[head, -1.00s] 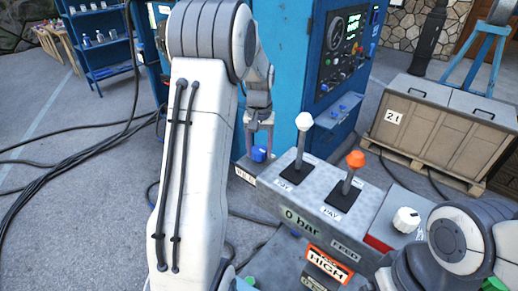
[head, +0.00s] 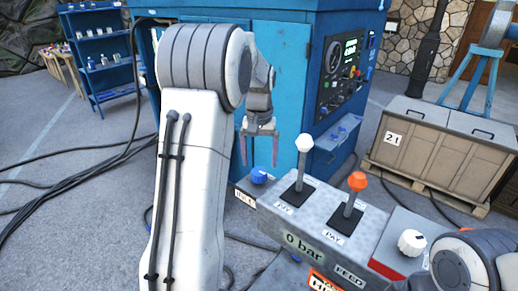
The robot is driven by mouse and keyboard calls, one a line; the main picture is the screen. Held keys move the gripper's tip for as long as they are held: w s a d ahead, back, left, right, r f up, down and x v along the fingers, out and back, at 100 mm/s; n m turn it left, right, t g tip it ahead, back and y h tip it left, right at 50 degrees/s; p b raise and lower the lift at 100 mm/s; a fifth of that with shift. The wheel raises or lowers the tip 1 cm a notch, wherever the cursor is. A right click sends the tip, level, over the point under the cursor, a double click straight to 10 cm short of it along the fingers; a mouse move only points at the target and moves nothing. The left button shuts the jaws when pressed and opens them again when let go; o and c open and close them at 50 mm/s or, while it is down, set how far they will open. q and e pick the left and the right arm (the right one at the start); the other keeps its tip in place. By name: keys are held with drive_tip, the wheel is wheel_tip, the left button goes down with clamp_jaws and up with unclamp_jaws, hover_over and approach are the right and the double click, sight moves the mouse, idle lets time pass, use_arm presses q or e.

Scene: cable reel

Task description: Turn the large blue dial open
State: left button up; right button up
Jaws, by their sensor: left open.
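The blue dial (head: 259,175) sits on a small grey box at the left end of the control console (head: 330,222). My left gripper (head: 259,161) hangs above and just behind the dial in the picture. Its two fingers are spread with nothing between them, and the dial looks clear of them. My right arm shows at the lower right edge, but its gripper fingers are out of the picture.
The console carries a white-knobbed lever (head: 302,160), an orange-knobbed lever (head: 350,200) and a white knob (head: 411,242). A blue cabinet (head: 285,60) stands behind. A wooden crate (head: 430,145) stands at right. Black cables (head: 70,178) lie on the floor at left.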

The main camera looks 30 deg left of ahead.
sight(259, 172)
use_arm(q)
wheel_tip(259, 172, up, 6)
drive_tip(key=shift+f+b, duration=0.15)
drive_tip(key=shift+b, duration=0.2)
idle(0.4)
wheel_tip(259, 172, down, 11)
drive_tip(key=p, duration=0.2)
drive_tip(key=shift+r+p, duration=0.2)
drive_tip(key=shift+p, duration=0.1)
drive_tip(key=shift+r, duration=0.1)
